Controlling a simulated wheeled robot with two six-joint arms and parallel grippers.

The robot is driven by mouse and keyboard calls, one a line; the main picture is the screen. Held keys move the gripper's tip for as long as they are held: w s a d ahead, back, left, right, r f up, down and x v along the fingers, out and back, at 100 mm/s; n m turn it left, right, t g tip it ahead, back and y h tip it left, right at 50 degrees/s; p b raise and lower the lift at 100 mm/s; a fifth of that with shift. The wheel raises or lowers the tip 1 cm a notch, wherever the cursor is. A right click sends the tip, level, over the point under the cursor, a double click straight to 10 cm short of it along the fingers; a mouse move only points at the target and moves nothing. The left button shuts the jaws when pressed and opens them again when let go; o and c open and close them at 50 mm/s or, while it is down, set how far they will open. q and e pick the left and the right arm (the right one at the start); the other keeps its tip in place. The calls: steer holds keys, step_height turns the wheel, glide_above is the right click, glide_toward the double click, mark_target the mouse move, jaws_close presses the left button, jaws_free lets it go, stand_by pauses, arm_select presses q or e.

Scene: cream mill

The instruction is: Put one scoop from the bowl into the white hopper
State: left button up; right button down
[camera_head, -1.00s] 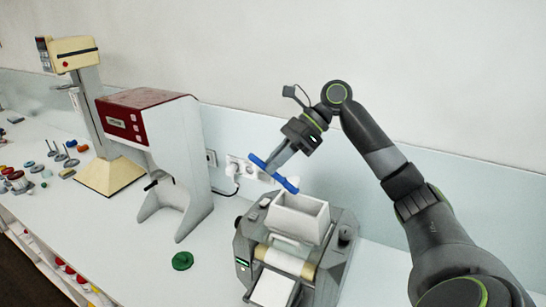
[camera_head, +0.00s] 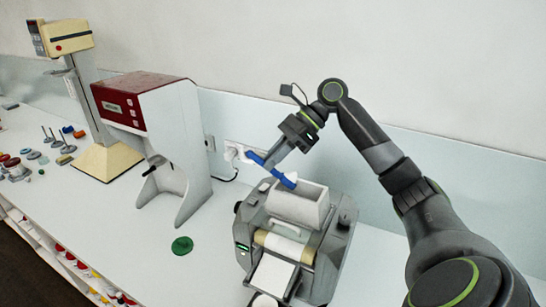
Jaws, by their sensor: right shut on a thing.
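The white hopper (camera_head: 298,206) is an open box on top of a grey roller mill (camera_head: 330,250) at the middle right. My right gripper (camera_head: 273,161) is shut on a blue scoop (camera_head: 284,180). The scoop slants down to the right, and its lower end is over the hopper's back left part in the picture. I cannot see what is in the scoop. I cannot make out the bowl for certain; a round white rim (camera_head: 264,300) shows cut off at the bottom edge, below the mill. My left gripper is not in view.
A grey machine with a red top (camera_head: 150,100) stands left of the mill. A cream stand device (camera_head: 100,150) and several small tools and pots are farther left. A green round piece (camera_head: 182,245) lies on the white counter (camera_head: 120,240). Wall sockets are behind.

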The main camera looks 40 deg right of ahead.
steer(key=shift+f, duration=0.7)
stand_by(1.0)
steer(key=shift+w+a, duration=0.15)
steer(key=shift+a, duration=0.1)
stand_by(0.5)
stand_by(0.4)
steer(key=shift+r, duration=3.05)
steer(key=shift+f, duration=0.1)
